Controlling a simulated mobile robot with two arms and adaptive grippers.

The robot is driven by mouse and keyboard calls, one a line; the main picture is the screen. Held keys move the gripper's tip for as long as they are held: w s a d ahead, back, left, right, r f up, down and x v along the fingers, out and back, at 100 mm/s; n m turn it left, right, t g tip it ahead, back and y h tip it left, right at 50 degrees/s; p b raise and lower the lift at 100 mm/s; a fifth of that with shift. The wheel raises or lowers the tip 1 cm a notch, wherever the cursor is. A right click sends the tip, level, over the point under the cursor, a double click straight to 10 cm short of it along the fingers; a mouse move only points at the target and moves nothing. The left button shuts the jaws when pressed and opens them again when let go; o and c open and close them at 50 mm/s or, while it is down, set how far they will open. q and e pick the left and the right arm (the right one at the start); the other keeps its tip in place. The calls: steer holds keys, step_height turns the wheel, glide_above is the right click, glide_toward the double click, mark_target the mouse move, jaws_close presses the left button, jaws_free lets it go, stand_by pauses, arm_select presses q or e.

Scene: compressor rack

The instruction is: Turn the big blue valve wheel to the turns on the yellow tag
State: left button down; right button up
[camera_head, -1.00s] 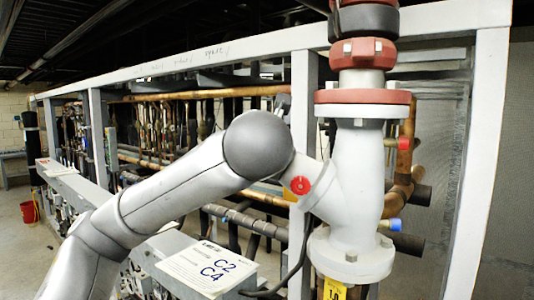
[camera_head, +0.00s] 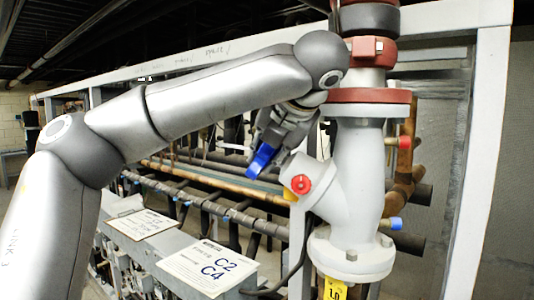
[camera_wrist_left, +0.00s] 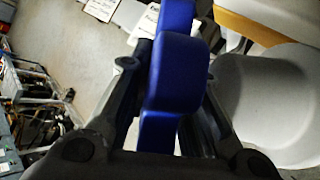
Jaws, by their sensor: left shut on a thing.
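The blue valve wheel (camera_head: 262,160) shows edge-on beside the angled branch of the white valve body (camera_head: 357,185). My left gripper (camera_head: 275,145) reaches it from above and is shut on it. In the left wrist view the blue wheel (camera_wrist_left: 175,78) stands between the two dark fingers and hides part of each. The yellow tag (camera_head: 335,289) hangs below the valve's lower flange, cut by the picture's bottom edge; only part of a black mark shows, so I cannot read it. My right gripper is in no view.
A red round knob (camera_head: 301,185) sits on the branch close to the wheel. Red flanges (camera_head: 367,108) are above, and a small blue cap (camera_head: 391,224) is at right. A grey frame post (camera_head: 480,170) stands right. The white C2 C4 sign (camera_head: 208,266) lies below.

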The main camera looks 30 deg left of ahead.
arm_select(q)
steer(key=shift+g, duration=0.7)
steer(key=c, duration=1.6)
jaws_free()
steer(key=v, duration=1.2)
steer(key=shift+a, duration=0.1)
